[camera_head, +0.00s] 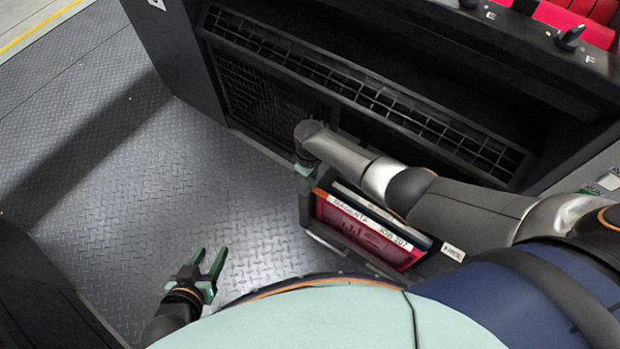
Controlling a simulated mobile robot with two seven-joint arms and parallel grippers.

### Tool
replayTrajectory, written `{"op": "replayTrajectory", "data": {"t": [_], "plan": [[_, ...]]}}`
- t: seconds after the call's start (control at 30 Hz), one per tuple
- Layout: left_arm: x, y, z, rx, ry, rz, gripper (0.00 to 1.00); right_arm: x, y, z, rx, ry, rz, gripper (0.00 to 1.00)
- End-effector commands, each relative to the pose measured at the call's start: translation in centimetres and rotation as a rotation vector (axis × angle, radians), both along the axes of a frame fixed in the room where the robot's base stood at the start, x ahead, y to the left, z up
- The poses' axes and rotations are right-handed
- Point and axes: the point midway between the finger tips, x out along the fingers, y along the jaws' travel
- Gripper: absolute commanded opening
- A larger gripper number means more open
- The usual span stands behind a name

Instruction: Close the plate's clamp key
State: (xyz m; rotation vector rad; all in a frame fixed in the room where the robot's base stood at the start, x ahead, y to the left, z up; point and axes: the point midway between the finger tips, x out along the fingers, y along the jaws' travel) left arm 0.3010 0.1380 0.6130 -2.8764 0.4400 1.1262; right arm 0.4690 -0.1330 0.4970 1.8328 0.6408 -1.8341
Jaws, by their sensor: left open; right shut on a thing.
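A black lever-like key (570,38) stands on the press ledge at the top right, near the letter F. Another dark knob (470,3) is cut by the top edge, near the letter E. I cannot tell which is the plate's clamp key.
The rack holds a red item labelled MAGENTA (365,232) and a pale-edged one behind it. The black press housing (400,60) with a slotted grille (360,95) fills the back. Red units (565,18) sit at the top right. The patterned metal floor (150,190) is clear.

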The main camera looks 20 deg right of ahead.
Motion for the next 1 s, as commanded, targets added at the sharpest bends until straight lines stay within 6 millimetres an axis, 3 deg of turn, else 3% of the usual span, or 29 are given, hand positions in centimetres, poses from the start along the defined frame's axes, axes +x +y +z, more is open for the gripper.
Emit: {"op": "replayTrajectory", "data": {"t": [0.37,0.4,0.63,1.0], "plan": [[0.02,0.0,0.01,0.0,0.0,0.0,0.5,0.03,0.0,0.0,0.0,-0.001,0.009,0.0],[0.02,0.0,0.01,0.0,0.0,0.0,0.5,0.03,0.0,0.0,0.0,-0.001,0.008,0.25],[0.03,0.01,0.01,0.0,-0.001,0.0,0.5,0.03,0.0,0.01,0.0,-0.001,0.007,0.51],[0.04,0.01,0.65,0.0,-0.001,0.001,0.5,0.06,0.04,0.85,0.0,-0.002,0.006,0.53]]}}
